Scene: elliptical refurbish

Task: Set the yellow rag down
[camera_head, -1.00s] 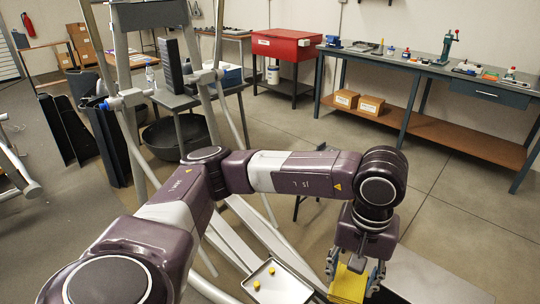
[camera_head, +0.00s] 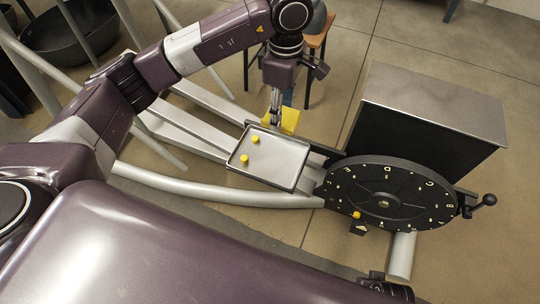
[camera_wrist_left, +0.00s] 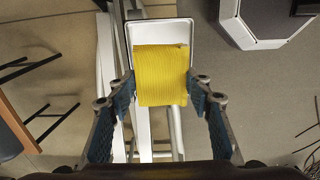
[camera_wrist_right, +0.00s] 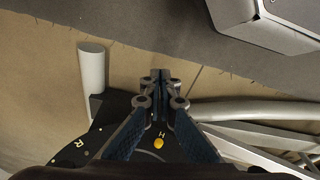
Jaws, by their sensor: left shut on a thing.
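The yellow rag (camera_head: 291,119) is a flat, ribbed cloth square at the far edge of the metal tray (camera_head: 275,174). My left gripper (camera_head: 276,112) is shut on it. In the left wrist view the rag (camera_wrist_left: 161,75) spans between the two fingers (camera_wrist_left: 161,84) and covers part of the tray (camera_wrist_left: 160,34). I cannot tell whether the rag touches the tray. My right gripper (camera_wrist_right: 160,78) has its fingertips together with nothing visible between them, over the black lettered dial.
Two yellow knobs (camera_head: 249,150) sit on the tray. The black dial (camera_head: 388,195) with letters and a crank (camera_head: 488,201) stands to its right, in front of a grey metal box (camera_head: 435,105). A wooden stool (camera_head: 317,45) is behind my left arm. Metal rails run under the tray.

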